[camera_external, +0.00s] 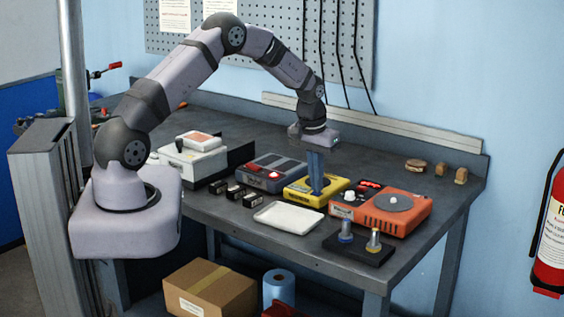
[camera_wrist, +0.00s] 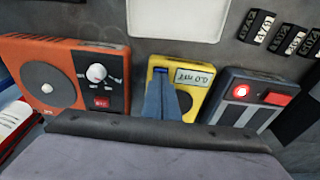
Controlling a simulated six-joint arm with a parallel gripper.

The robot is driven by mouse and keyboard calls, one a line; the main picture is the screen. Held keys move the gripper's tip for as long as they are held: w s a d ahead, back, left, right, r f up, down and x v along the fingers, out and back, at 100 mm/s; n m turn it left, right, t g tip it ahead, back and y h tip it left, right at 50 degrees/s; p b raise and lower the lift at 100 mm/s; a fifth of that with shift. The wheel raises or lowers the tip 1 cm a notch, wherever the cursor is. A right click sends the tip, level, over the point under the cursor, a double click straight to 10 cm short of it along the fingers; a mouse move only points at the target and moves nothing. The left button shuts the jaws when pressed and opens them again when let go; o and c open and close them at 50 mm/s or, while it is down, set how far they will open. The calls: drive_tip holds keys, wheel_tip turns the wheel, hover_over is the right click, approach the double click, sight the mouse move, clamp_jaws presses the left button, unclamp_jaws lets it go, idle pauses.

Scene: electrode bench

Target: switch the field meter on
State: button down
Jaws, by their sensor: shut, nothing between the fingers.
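The yellow meter (camera_external: 303,191) with a small grey display lies on the bench; I take it to be the field meter. In the wrist view the yellow meter (camera_wrist: 207,92) has dark characters on its display (camera_wrist: 194,77), too small to read surely, and a dark round area partly behind my fingers. My gripper (camera_external: 316,192) points straight down over the meter with its blue fingers together and empty. In the wrist view my gripper (camera_wrist: 161,80) covers the meter's left part. I cannot tell whether the fingertips touch it.
An orange unit (camera_external: 405,213) with a round plate and knob stands to the right. A white tray (camera_external: 289,217), small black blocks (camera_external: 236,192) and a dark electrode stand (camera_external: 350,250) lie in front.

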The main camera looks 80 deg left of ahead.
drive_tip(key=shift+r+p, duration=2.05)
drive_tip(key=shift+r, duration=0.95)
drive_tip(key=shift+f+m, duration=0.25)
drive_tip(key=shift+m, duration=0.05)
drive_tip(key=s+d+f, duration=0.2)
drive_tip(key=s+d+f+g+h, duration=0.1)
drive_tip(key=s+d, duration=0.1)
drive_tip(key=s, duration=0.1)
drive_tip(key=s+d+f+g, duration=0.1)
drive_tip(key=s+d+f, duration=0.1)
drive_tip(key=shift+s+d+f+h, duration=0.15)
drive_tip(key=shift+s+f+h, duration=0.15)
drive_tip(key=shift+s+f, duration=0.1)
drive_tip(key=shift+m+g+h, duration=0.4)
drive_tip(key=shift+m, duration=0.1)
drive_tip(key=s+d, duration=0.5)
drive_tip(key=s, duration=0.1)
drive_tip(key=shift+d, duration=0.35)
drive_tip(key=s+d+r+m+g+b, duration=0.1)
drive_tip(key=s+d+r+m, duration=0.15)
drive_tip(key=s+d, duration=0.4)
drive_tip(key=s+d+r+m+b, duration=0.1)
drive_tip(key=s+d+r, duration=0.25)
drive_tip(key=d, duration=0.55)
drive_tip(key=w+d+r+m+t+y, duration=0.1)
drive_tip(key=w+d+r+m+t, duration=0.1)
drive_tip(key=d, duration=0.4)
drive_tip(key=shift+w+r+m+t+b, duration=0.3)
drive_tip(key=shift+w+r+m, duration=0.35)
drive_tip(key=shift+r+m, duration=0.3)
